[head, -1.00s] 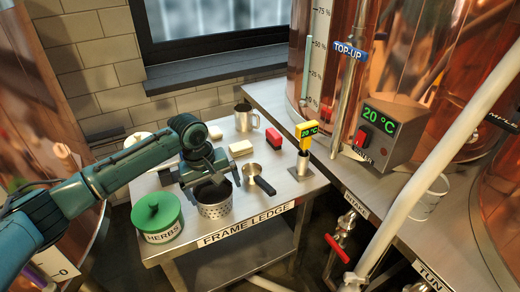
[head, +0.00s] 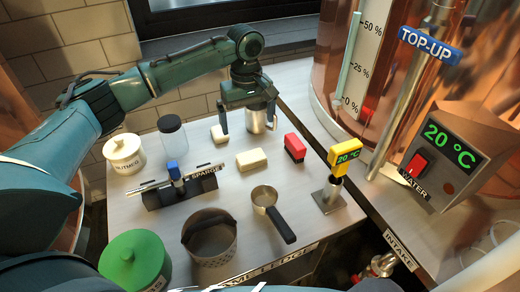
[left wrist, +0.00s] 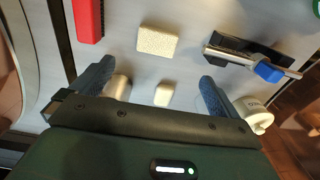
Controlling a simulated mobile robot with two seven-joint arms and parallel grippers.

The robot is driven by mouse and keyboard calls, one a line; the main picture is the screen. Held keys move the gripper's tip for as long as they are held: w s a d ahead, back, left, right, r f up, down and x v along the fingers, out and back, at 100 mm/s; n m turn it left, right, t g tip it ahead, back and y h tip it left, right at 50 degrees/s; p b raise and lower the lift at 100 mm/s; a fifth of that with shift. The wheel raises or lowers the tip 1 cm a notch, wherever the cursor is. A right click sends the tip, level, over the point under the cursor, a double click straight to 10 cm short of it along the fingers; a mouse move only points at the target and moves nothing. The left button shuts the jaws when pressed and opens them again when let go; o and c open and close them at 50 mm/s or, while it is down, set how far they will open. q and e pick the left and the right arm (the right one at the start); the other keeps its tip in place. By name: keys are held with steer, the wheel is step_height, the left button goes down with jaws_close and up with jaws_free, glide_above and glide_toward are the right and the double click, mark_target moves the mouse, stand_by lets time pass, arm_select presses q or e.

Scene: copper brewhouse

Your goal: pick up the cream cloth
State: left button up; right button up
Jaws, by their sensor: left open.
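Two cream pieces lie flat on the steel table. The larger, speckled one (head: 252,159) is in the middle, and it also shows in the left wrist view (left wrist: 157,40). The smaller, smooth one (head: 219,134) lies behind it, and also shows in the left wrist view (left wrist: 164,94). I cannot tell for certain which is the cloth. My left gripper (head: 247,122) is open and empty above the back of the table, fingers pointing down. In the left wrist view the smaller piece appears between the fingers (left wrist: 153,78), and the larger beyond the tips. My right gripper is out of view.
A steel mug (head: 259,119) stands close behind the gripper. A red block (head: 294,148) and a yellow thermometer (head: 344,155) stand right. A steel scoop (head: 265,198), perforated basket (head: 209,240) and green-lidded tin (head: 135,262) are in front. The sparge rail (head: 180,187), glass jar (head: 173,133) and nutmeg jar (head: 125,153) are left.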

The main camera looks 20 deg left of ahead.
arm_select(q)
glide_above(251, 157)
steer(key=f, duration=0.5)
steer(key=f+b, duration=0.1)
steer(key=f, duration=0.1)
steer(key=shift+s+a+f, duration=0.1)
steer(key=shift+s+f, duration=0.15)
steer(key=shift+f, duration=0.15)
steer(key=f, duration=0.5)
steer(key=shift+w+b, duration=0.3)
steer(key=shift+b, duration=0.05)
steer(key=c, duration=1)
